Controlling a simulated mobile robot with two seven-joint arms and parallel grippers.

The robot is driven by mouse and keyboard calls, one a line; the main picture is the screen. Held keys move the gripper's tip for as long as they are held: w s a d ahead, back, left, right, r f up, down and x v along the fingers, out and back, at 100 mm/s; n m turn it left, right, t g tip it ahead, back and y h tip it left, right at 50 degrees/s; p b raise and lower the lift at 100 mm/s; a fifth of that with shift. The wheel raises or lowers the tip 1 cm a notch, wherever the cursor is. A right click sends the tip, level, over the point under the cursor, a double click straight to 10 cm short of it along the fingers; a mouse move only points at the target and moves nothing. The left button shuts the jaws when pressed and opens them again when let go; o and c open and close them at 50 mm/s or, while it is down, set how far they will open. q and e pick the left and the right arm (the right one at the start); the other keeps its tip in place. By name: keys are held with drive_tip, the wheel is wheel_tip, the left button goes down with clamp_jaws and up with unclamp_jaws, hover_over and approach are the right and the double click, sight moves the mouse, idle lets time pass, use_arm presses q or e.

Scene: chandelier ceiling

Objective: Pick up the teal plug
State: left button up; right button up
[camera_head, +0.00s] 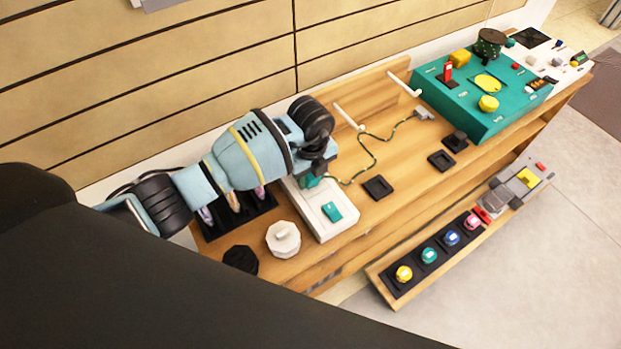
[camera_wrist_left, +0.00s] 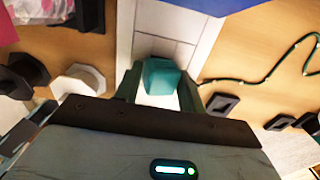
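A small teal plug (camera_head: 332,212) sits upright in the near part of a white panel (camera_head: 338,229) on the wooden bench. My left gripper (camera_head: 314,181) hangs over the panel, just behind the plug in the head view. In the left wrist view, the gripper (camera_wrist_left: 160,92) is open, and the teal plug (camera_wrist_left: 160,77) shows between its two dark green fingers. No firm contact between fingers and plug can be made out. The far part of the panel is hidden by my arm in the head view. My right gripper is not in view.
A white knob (camera_head: 283,240) and a black knob (camera_head: 240,259) stand left of the panel. A green cable (camera_head: 372,150) and a black socket (camera_head: 377,187) lie right. A teal box (camera_head: 483,95) stands farther right. A lower shelf holds several coloured knobs (camera_head: 429,255).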

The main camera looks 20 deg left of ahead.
use_arm(q)
drive_tip(key=shift+s+a+f, duration=0.2)
drive_tip(key=shift+s+f, duration=0.05)
drive_tip(key=shift+f, duration=0.05)
drive_tip(key=shift+w+r, duration=0.1)
drive_tip(key=shift+r, duration=0.4)
drive_tip(key=shift+c, duration=1.1)
wheel_tip(320, 180, up, 3)
drive_tip(key=shift+w+f, duration=0.1)
drive_tip(key=shift+f, duration=0.05)
clamp_jaws()
drive_tip(key=s+d+r, duration=0.1)
drive_tip(key=s+d, duration=0.1)
drive_tip(key=s, duration=0.5)
drive_tip(key=s+d+p, duration=0.1)
drive_tip(key=s+d, duration=0.2)
drive_tip(key=s, duration=0.5)
drive_tip(key=shift+r+p, duration=0.3)
drive_tip(key=shift+r, duration=0.05)
